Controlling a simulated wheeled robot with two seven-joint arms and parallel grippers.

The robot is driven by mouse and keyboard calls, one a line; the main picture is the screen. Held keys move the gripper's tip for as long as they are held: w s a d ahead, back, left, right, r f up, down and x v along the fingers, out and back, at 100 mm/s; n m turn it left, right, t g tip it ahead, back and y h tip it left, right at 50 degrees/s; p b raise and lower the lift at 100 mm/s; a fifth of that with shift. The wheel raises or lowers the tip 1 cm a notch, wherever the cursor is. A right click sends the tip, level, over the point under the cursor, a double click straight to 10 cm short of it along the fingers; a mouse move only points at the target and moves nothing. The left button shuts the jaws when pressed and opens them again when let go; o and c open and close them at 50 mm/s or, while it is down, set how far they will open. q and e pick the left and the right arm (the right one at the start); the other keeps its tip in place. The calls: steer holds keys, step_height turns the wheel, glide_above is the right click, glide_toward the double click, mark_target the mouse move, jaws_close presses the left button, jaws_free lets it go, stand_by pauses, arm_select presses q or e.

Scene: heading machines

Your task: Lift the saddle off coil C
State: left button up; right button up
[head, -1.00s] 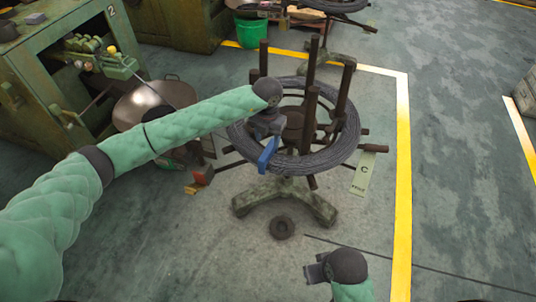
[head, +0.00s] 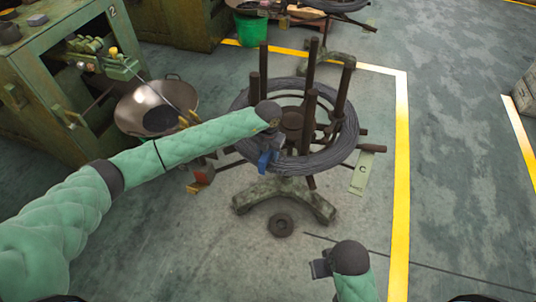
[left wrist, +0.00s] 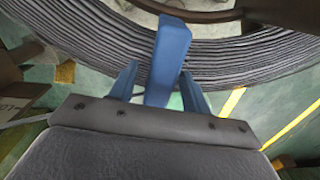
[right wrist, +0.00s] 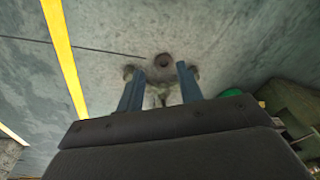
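Coil C is a dark ring of wire (head: 338,150) lying on a stand with upright posts. It also shows in the left wrist view (left wrist: 240,52). The saddle is a blue block (left wrist: 170,45) hanging over the coil's near side. My left gripper (left wrist: 158,72) is open, with one blue finger on each side of the saddle's lower part and a gap at the left finger. In the head view my left gripper (head: 267,152) is at the coil's near left; its blue parts blend with the saddle. My right gripper (right wrist: 158,85) is open and empty, low before the stand.
A card marked C (head: 362,173) hangs at the coil's right. A dark ring (head: 281,225) lies on the floor before the stand's foot (head: 285,195). A metal pan (head: 160,105) and green machine (head: 60,60) are at the left.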

arm_select(q)
jaws_close()
steer(key=shift+r, duration=0.15)
